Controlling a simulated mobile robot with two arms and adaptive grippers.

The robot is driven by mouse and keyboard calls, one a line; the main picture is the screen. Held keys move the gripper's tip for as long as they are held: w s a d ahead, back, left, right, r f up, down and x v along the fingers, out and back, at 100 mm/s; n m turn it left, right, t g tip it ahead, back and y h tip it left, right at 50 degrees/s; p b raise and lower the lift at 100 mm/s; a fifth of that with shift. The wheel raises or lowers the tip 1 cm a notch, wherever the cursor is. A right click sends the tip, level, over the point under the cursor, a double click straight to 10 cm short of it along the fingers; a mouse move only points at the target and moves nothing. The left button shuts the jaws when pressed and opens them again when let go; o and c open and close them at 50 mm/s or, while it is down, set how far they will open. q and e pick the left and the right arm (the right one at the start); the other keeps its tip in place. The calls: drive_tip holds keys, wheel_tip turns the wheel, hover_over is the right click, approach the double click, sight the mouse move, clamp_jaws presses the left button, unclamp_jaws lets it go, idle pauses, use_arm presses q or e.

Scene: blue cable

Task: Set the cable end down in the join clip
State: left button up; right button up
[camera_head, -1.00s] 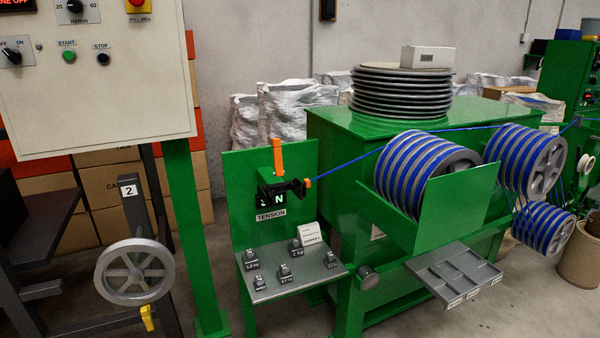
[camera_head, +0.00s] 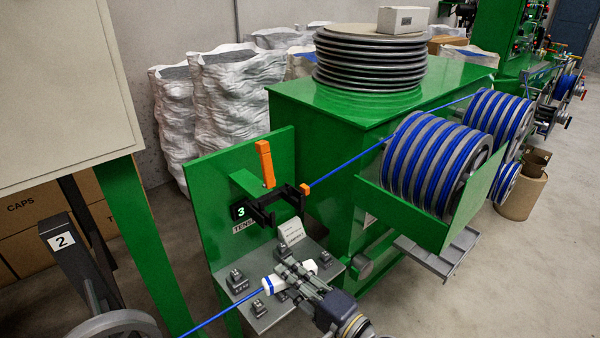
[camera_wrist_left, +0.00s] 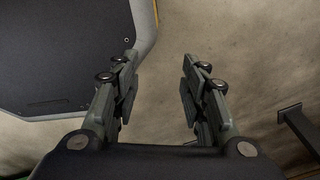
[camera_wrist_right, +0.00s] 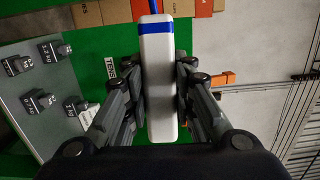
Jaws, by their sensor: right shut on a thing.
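The cable end (camera_head: 272,284) is a white block with a blue band, and its blue cable (camera_head: 222,311) runs down to the left. My right gripper (camera_head: 290,274) is shut on this block above the weight shelf. The right wrist view shows the white block (camera_wrist_right: 158,85) between the fingers. A black clip (camera_head: 268,207), which looks like the join clip, sits on the green panel under an orange lever (camera_head: 264,163), above and left of my right gripper. An orange-tipped cable (camera_head: 333,173) reaches its right side. My left gripper (camera_wrist_left: 159,68) is open and empty in the left wrist view.
A grey shelf (camera_head: 265,317) with several small weights (camera_head: 237,281) and a white card (camera_head: 291,232) lies below the clip. Blue-wound drums (camera_head: 437,160) stand right. A handwheel (camera_head: 112,328) is at lower left. A dark panel (camera_wrist_left: 60,55) shows near my left gripper.

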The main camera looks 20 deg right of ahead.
use_arm(q)
wheel_tip(320, 180, up, 5)
drive_tip(key=s+d+p, duration=0.1)
drive_tip(key=p, duration=0.3)
use_arm(e)
drive_tip(key=w+d+r+n+g+y, duration=0.1)
drive_tip(key=w+d+r+y, duration=0.15)
drive_tip(key=w+r, duration=0.4)
drive_tip(key=w+d+r+n+g+y, duration=0.1)
drive_tip(key=w+d+r+n, duration=0.1)
drive_tip(key=w+d+r, duration=0.35)
drive_tip(key=w+a+b, duration=0.1)
drive_tip(key=w, duration=0.1)
drive_tip(key=w+a+f+b, duration=0.1)
drive_tip(key=w, duration=0.1)
drive_tip(key=w+a+b, duration=0.1)
drive_tip(key=w, duration=0.1)
drive_tip(key=shift+w+a+f, duration=0.3)
drive_tip(key=shift+w+f, duration=0.05)
drive_tip(key=shift+f, duration=0.05)
use_arm(q)
drive_tip(key=shift+s+f+b, duration=0.2)
drive_tip(key=shift+f+b, duration=0.5)
drive_tip(key=shift+f, duration=0.7)
drive_tip(key=shift+s+f+b, duration=0.2)
drive_tip(key=shift+f+b, duration=0.45)
drive_tip(key=shift+f, duration=0.75)
use_arm(e)
drive_tip(key=shift+f, duration=1.05)
